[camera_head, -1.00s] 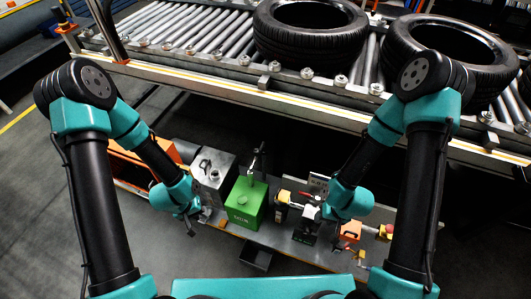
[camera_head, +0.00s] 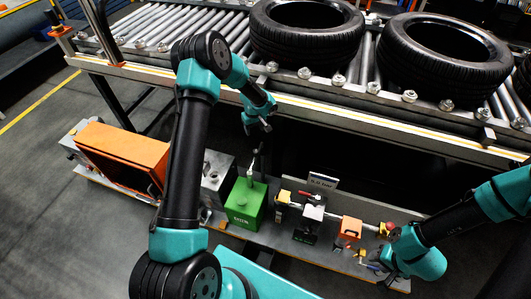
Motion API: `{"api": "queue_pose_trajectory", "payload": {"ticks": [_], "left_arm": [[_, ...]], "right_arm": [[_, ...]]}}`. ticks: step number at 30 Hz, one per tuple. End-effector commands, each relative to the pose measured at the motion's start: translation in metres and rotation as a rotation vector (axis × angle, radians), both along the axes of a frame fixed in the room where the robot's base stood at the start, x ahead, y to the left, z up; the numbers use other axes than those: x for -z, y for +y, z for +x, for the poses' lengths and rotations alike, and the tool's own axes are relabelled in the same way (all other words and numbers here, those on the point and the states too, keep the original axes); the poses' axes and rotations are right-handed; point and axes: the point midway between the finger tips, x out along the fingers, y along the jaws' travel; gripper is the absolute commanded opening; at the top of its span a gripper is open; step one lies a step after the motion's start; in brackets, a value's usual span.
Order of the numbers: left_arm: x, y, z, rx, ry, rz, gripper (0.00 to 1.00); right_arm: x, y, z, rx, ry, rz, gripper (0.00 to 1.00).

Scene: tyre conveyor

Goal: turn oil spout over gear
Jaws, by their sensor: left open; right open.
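A green box (camera_head: 246,203) with white lettering stands on the grey bench. A thin metallic spout (camera_head: 252,170) rises from its top. My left gripper (camera_head: 259,138) is just above the spout's upper end, open; the frame is too small to tell whether it touches the spout. My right gripper (camera_head: 372,262) is open, low at the bench's right end, near a small yellow part (camera_head: 361,252). I cannot make out a gear for certain among the small parts on the bench.
On the bench are an orange cabinet (camera_head: 122,155), a grey metal box (camera_head: 213,172), a valve assembly with a red lever (camera_head: 312,208) and an orange box (camera_head: 349,228). Floor is open at left.

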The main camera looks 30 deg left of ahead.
Motion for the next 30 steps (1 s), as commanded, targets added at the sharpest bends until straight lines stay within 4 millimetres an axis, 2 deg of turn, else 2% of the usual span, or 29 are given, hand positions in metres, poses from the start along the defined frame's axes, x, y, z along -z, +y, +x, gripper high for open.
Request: {"api": "queue_pose_trajectory", "payload": {"ticks": [8, 14, 30], "left_arm": [[0.004, -0.001, 0.000, 0.002, 0.000, -0.002, 0.61], [0.021, -0.001, -0.001, 0.002, 0.002, -0.002, 0.61], [0.112, -0.001, -0.001, 0.003, 0.002, -0.004, 0.61]], "right_arm": [[0.000, 0.000, 0.000, 0.000, 0.000, 0.000, 0.43], [0.000, 0.000, 0.000, 0.000, 0.000, 0.000, 0.43], [0.000, 0.000, 0.000, 0.000, 0.000, 0.000, 0.43]]}}
